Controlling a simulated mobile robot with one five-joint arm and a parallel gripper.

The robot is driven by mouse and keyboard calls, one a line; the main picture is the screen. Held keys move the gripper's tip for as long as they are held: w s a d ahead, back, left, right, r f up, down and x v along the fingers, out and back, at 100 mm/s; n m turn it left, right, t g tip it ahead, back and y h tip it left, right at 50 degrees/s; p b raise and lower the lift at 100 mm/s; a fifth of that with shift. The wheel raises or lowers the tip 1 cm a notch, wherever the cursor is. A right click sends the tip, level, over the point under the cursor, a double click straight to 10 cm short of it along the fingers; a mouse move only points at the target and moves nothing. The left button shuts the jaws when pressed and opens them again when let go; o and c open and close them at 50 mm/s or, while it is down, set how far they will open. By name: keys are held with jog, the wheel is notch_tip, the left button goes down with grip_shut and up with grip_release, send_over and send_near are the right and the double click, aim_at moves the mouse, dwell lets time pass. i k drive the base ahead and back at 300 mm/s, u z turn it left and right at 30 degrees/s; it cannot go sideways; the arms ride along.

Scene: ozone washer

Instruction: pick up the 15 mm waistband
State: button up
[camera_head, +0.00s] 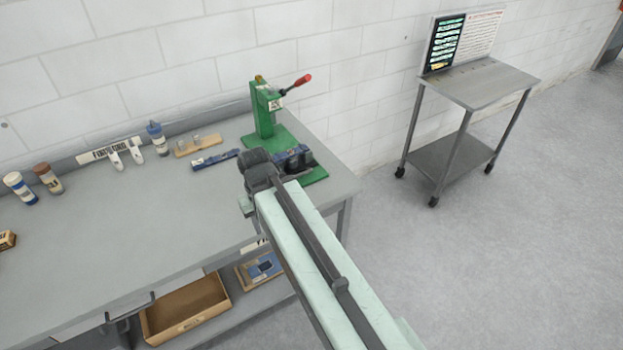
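I cannot pick out a thing that is clearly the 15 mm waistband. A narrow dark blue strip (215,160) lies on the grey workbench (120,225), left of the end of my arm. My pale green arm reaches up from the lower right over the bench's right end, and its dark end joint is at the green press. The dark parts just right of that joint, over the green base, may be my gripper (296,162). Its fingers cannot be made out, nor whether it holds anything.
A green press (265,112) with a red-handled lever stands at the back right of the bench. Bottles (157,138), white clips and a wooden block (198,145) line the back. A cardboard box (187,308) is on the lower shelf. A metal cart (475,82) stands right. The bench's left middle is clear.

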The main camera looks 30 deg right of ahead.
aim_at(278, 158)
jog(key=k, duration=0.95)
jog(key=z, duration=0.4)
jog(key=i, duration=1.05)
jog(key=z, duration=1.8)
jog(key=i, duration=0.75)
jog(key=u, duration=0.8)
